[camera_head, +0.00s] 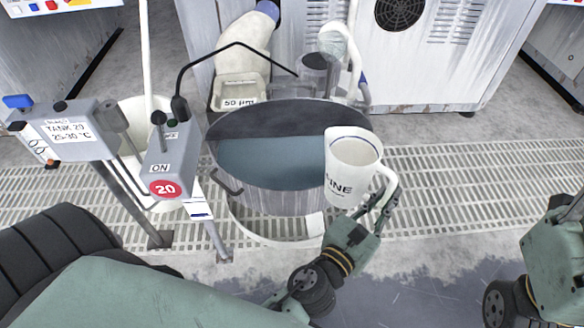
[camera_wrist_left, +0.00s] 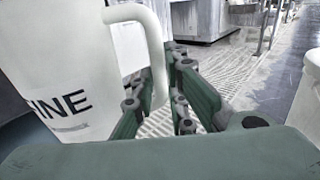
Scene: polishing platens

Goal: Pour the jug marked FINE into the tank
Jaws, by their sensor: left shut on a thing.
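The white jug (camera_head: 352,158) has black lettering that reads "INE" where it shows, with the start turned out of sight. It looks upright at the right rim of the round tank (camera_head: 285,200), which holds dark bluish liquid (camera_head: 268,163). My left gripper (camera_head: 385,200) is shut on the jug's handle, on its right side. In the left wrist view the jug (camera_wrist_left: 55,75) fills the left side, with its handle running down to the fingers (camera_wrist_left: 160,95). My right arm shows at the right edge of the head view, but its fingers are out of frame.
A control post marked "ON" and 20 (camera_head: 168,165) and a sign reading TANK 20 (camera_head: 75,132) stand left of the tank. A box marked 50 µm (camera_head: 240,92) and a bent black pipe (camera_head: 238,45) are behind it. Metal grating (camera_head: 450,180) surrounds the tank.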

